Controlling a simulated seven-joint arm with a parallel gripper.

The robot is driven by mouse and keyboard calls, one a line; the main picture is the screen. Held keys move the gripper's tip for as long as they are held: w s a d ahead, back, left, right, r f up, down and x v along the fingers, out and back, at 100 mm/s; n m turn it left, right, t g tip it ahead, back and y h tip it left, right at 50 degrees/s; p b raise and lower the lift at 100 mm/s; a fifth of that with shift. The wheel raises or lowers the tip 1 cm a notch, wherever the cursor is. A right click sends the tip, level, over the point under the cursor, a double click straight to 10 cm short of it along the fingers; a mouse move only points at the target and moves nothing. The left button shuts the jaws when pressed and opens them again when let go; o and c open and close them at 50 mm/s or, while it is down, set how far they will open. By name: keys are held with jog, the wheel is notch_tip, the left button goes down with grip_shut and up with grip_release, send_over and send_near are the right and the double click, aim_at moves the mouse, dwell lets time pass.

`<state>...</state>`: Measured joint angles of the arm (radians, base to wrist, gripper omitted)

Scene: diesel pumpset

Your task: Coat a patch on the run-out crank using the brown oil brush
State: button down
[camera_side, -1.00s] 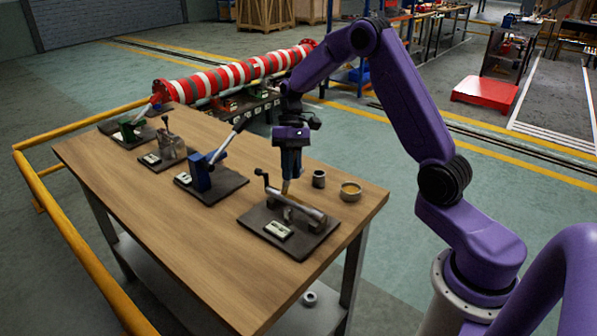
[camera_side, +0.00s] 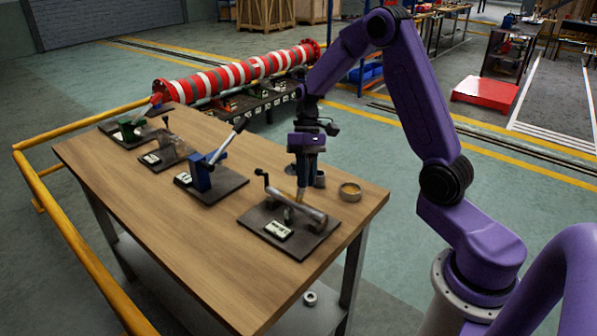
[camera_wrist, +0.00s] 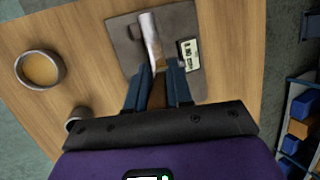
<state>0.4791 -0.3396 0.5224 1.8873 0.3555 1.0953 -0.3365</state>
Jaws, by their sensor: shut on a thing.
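The run-out crank (camera_side: 309,211) is a grey metal bar with a small handle at its left end, on a dark base plate at the near end of the table. The bar also shows in the wrist view (camera_wrist: 151,35). My gripper (camera_side: 303,180) is above the bar, pointing down. It is shut on the brown oil brush (camera_wrist: 157,94), which sits between the two blue fingers. The brush tip (camera_side: 301,195) is at the bar; I cannot tell whether it touches. The brush's upper part is hidden by my gripper.
A small readout (camera_side: 278,230) lies on the base plate. A blue lever fixture (camera_side: 201,172) stands left. The table's front is clear.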

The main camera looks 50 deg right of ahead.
jog(key=s+r, duration=0.4)
jog(key=r, duration=0.4)
jog(key=shift+s+r, duration=0.15)
dwell(0.5)
jog(key=shift+d, duration=0.1)
dwell(0.4)
